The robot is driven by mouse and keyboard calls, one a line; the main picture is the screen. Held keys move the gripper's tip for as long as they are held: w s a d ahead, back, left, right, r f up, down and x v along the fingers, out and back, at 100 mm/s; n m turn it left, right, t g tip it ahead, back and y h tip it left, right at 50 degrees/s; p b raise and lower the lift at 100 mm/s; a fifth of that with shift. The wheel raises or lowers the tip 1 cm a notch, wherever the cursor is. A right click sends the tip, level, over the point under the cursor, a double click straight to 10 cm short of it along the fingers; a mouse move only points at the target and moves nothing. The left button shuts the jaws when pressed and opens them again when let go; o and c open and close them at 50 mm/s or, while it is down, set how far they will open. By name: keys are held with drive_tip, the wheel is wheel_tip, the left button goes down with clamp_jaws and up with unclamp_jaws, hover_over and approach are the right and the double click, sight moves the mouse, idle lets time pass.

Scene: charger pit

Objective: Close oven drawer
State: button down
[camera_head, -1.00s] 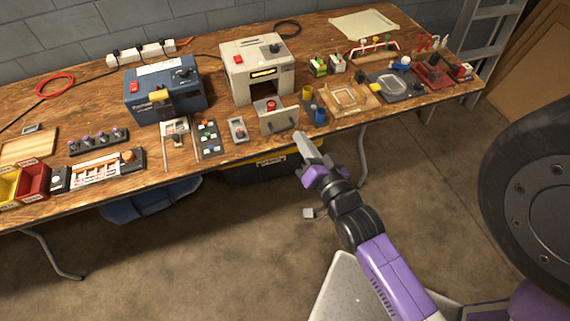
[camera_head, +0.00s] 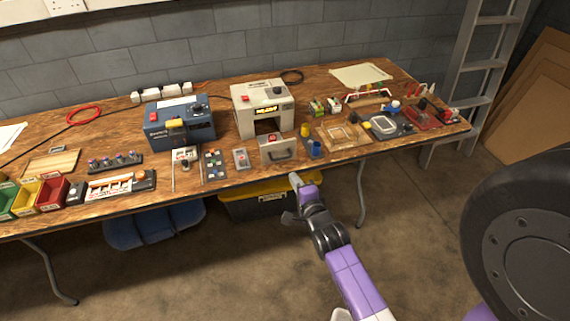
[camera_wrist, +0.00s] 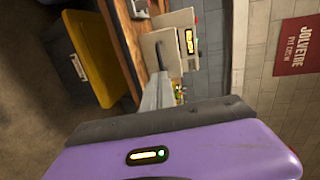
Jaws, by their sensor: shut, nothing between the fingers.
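The oven (camera_head: 242,99) is a light grey box with a red button, a black knob, a lit yellow display and a dark opening. It stands near the middle of the workbench. Its drawer (camera_head: 266,153) is pulled out in front, with a grey front panel and a handle, and a red item sits behind the panel. My gripper (camera_head: 295,180) is shut and empty, low in front of the bench edge, just below and right of the drawer front, apart from it. In the sideways wrist view, the oven (camera_wrist: 181,20) and drawer front (camera_wrist: 151,46) lie beyond my gripper's fingers.
A blue machine (camera_head: 180,131) stands left of the oven. A blue cup (camera_head: 315,149) and a yellow cup (camera_head: 304,130) stand right of the drawer. A black bin with a yellow lid (camera_head: 255,203) is under the bench. A dark wheel (camera_head: 520,240) fills the lower right.

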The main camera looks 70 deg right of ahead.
drive_tip(key=p+x, duration=0.1)
drive_tip(key=x, duration=0.8)
drive_tip(key=shift+w+d, duration=0.2)
drive_tip(key=shift+d, duration=0.1)
